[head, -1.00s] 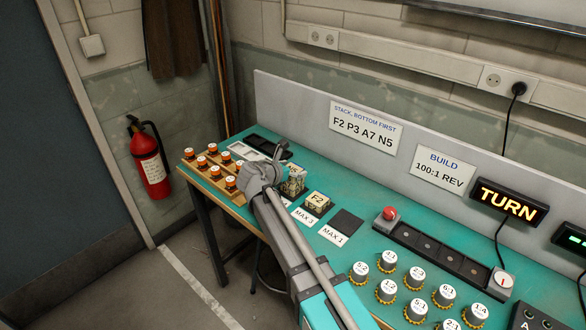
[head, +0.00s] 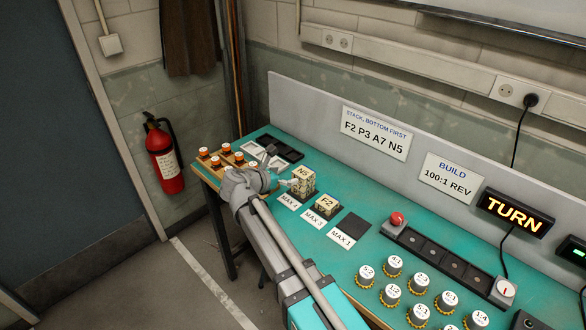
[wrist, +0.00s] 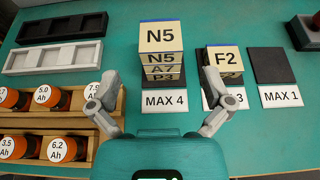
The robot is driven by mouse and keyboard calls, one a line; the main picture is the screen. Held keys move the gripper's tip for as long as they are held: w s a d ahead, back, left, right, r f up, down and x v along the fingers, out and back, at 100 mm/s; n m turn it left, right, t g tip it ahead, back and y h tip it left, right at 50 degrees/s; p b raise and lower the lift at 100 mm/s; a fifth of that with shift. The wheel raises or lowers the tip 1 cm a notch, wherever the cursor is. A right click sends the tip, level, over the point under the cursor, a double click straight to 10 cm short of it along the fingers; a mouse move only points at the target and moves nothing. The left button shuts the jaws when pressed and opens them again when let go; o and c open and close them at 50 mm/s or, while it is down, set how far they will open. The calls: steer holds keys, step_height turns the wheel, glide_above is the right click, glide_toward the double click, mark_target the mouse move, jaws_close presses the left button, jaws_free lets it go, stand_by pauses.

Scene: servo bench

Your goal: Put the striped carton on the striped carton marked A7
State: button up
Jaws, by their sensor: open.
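A carton marked N5 (wrist: 160,36) tops a stack on the dark pad by the MAX 4 label; its side marking also shows in the head view (head: 303,172). Directly under it is the carton marked A7 (wrist: 161,70), on the carton marked P3 (wrist: 162,78). The stack looks upright and about aligned. A carton marked F2 (wrist: 224,58) sits on the MAX 3 pad. Stripes are too small to tell clearly. My gripper (wrist: 167,82) is open and empty, its fingers apart on the near side of the stack. In the head view my gripper (head: 282,183) is just left of the stack.
The MAX 1 pad (wrist: 270,66) is bare. A wooden rack (wrist: 107,127) of orange-and-black batteries stands at the left. A black tray (wrist: 62,28) and a white tray (wrist: 52,58) lie behind it.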

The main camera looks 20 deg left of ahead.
steer(key=shift+v, duration=1.1)
